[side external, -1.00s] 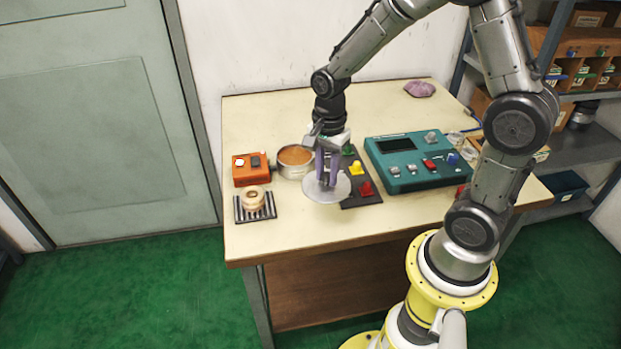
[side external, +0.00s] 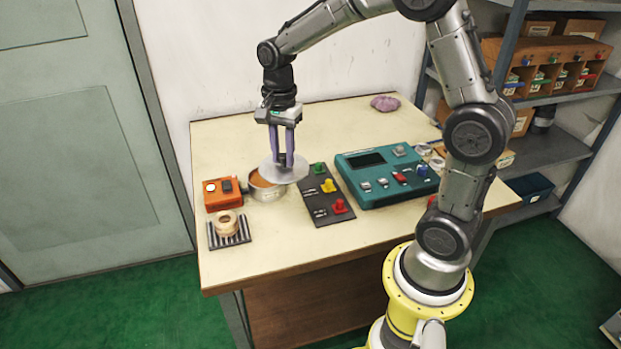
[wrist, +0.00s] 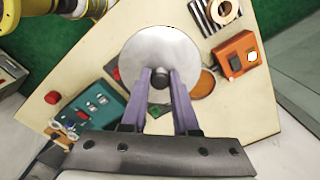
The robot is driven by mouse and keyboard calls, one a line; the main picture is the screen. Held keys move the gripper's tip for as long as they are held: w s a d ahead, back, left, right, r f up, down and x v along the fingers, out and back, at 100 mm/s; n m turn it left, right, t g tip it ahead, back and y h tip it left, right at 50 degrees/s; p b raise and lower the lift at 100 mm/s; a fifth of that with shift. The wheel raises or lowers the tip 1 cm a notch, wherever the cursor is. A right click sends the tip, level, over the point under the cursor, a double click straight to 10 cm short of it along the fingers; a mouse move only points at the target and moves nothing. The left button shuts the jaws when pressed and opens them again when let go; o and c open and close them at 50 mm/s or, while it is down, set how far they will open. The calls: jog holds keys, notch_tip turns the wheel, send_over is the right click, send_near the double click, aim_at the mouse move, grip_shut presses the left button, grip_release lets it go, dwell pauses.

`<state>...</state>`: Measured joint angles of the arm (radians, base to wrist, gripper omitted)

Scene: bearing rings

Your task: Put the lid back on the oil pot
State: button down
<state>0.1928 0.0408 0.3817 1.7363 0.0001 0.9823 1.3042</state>
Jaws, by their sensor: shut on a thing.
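The lid (side external: 284,171) is a flat grey disc. My gripper (side external: 283,161) is shut on its knob and holds it level above the table. The lid also fills the middle of the wrist view (wrist: 158,50), with the dark knob between my purple fingers (wrist: 157,78). The oil pot (side external: 266,189) is a round metal pot with brown-orange contents. In the side view the lid overlaps the right part of its opening. In the wrist view the pot (wrist: 203,84) shows partly, just right of the lid and fingers. The height gap between lid and pot is hard to judge.
An orange box with buttons (side external: 222,194) stands close left of the pot. A ring on a striped pad (side external: 228,229) lies in front. A dark panel with coloured knobs (side external: 328,196) and a teal console (side external: 385,175) are to the right. The table front is clear.

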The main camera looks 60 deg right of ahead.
jog(key=w+d, duration=0.5)
jog(key=w, duration=0.3)
jog(key=w+d+f, duration=0.3)
jog(key=w+f, duration=0.1)
jog(key=f, duration=0.5)
jog(key=shift+d+f+m, duration=0.3)
jog(key=shift+d+m, duration=0.1)
jog(key=shift+f, duration=0.25)
jog(key=shift+f, duration=0.35)
jog(key=shift+f, duration=1.1)
dwell(1.1)
jog(key=c, duration=0.6)
grip_release()
